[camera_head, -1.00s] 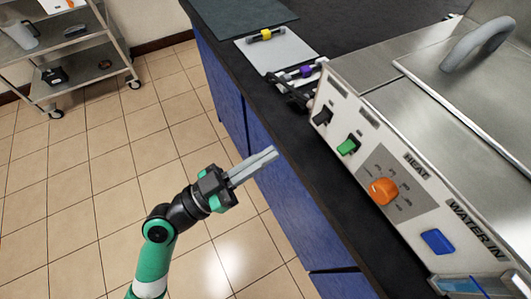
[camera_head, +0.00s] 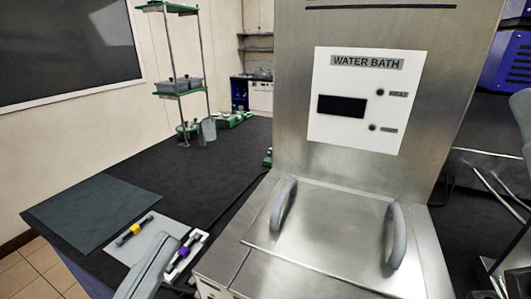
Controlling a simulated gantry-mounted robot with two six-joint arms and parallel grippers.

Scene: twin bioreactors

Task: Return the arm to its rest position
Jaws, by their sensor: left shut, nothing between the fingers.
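My left gripper (camera_head: 154,262) shows at the lower left edge of the head view. Only its pale grey fingers are visible, shut and empty, pointing up and away over the bench's near-left corner. They appear in front of the white sheet (camera_head: 128,251) and close to the purple-banded tool on its white holder (camera_head: 196,245). I cannot tell whether they touch anything. The rest of this arm is below the frame.
The steel water bath (camera_head: 330,232) with two lid handles fills the middle and right. A yellow-banded tool (camera_head: 135,229) lies on the sheet beside a dark mat (camera_head: 92,211). A green-shelved rack (camera_head: 181,93) stands farther back. The dark bench (camera_head: 190,172) between is mostly clear.

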